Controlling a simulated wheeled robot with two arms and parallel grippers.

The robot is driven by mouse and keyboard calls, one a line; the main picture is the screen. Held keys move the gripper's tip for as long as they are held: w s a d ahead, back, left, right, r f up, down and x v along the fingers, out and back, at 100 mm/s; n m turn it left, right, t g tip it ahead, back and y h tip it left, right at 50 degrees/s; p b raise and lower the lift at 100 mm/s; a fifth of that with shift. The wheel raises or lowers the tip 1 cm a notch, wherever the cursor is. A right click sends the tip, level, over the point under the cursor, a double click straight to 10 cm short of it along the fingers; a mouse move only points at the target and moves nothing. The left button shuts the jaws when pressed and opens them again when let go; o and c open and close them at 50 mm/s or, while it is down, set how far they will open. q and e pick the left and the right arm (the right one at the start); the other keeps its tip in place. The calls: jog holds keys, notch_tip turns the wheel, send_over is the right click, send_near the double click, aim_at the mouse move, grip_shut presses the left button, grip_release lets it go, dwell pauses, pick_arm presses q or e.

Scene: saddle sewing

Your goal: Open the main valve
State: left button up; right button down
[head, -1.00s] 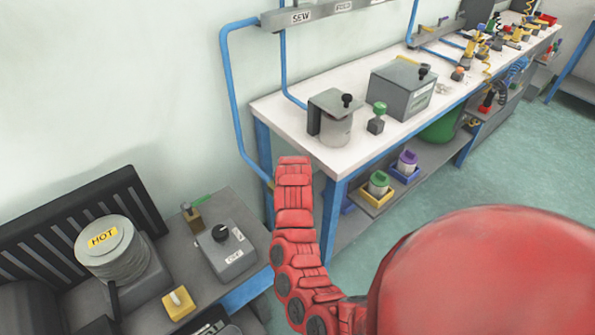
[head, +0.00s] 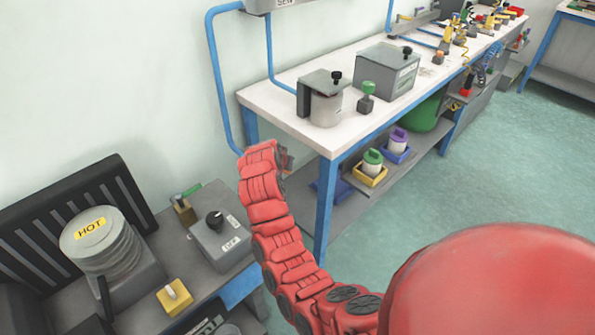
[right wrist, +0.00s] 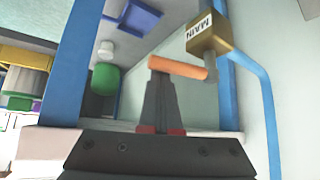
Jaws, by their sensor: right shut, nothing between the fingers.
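The main valve shows in the right wrist view as a brass-coloured block (right wrist: 208,35) with a MAIN label and an orange lever handle (right wrist: 178,68) reaching left from it. My right gripper (right wrist: 160,88) is shut and empty. Its dark fingertips are right at the lever's left part, overlapping its lower edge in the picture; I cannot tell whether they touch. In the head view my red arm reaches up to the workbench's left end, and I cannot make out the valve or the fingers there. My left gripper is not in view.
A blue pipe (head: 214,75) runs down the wall to the workbench (head: 275,95), which bears a grey pot (head: 327,107) and a grey box (head: 388,72). A HOT-labelled stack (head: 95,240) and a grey knob box (head: 220,240) stand on the lower-left bench. The green floor (head: 470,175) at right is clear.

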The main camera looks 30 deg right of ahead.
jog(key=shift+s+a+f+b, duration=0.1)
jog(key=shift+s+a+b, duration=0.05)
jog(key=shift+a+b, duration=0.2)
jog(key=shift+s+a, duration=0.1)
jog(key=shift+a, duration=0.3)
dwell(0.4)
